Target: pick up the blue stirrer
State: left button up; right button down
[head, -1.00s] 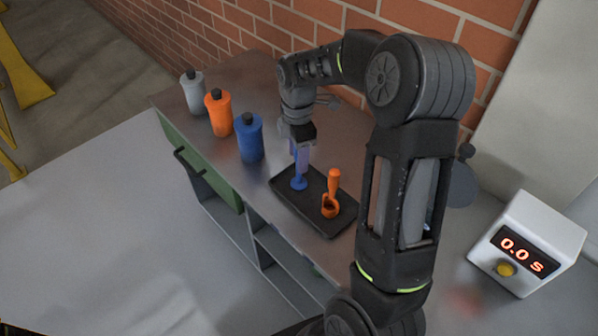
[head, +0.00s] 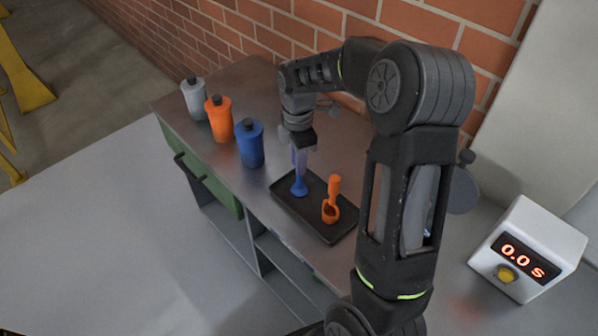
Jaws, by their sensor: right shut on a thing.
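The blue stirrer (head: 299,187) stands upright at the left part of the black tray (head: 321,232), its rounded blue end low at the tray. I cannot tell whether that end touches the tray. My right gripper (head: 299,152) points down from above and is shut on the stirrer's upper part, with pale purple fingers around it. The upper part of the stirrer is hidden by the fingers. My left gripper is not in the head view.
Blue (head: 249,145), orange (head: 219,120) and grey (head: 195,100) bottles stand left on the bench (head: 240,80). A white timer (head: 528,250) reading 0.0 s is at the right. A brick wall is behind.

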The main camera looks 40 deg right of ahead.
jog(key=shift+r, duration=0.1)
notch_tip(320, 180, up, 10)
jog(key=shift+f+b, duration=0.1)
jog(key=shift+b, duration=0.5)
dwell(0.4)
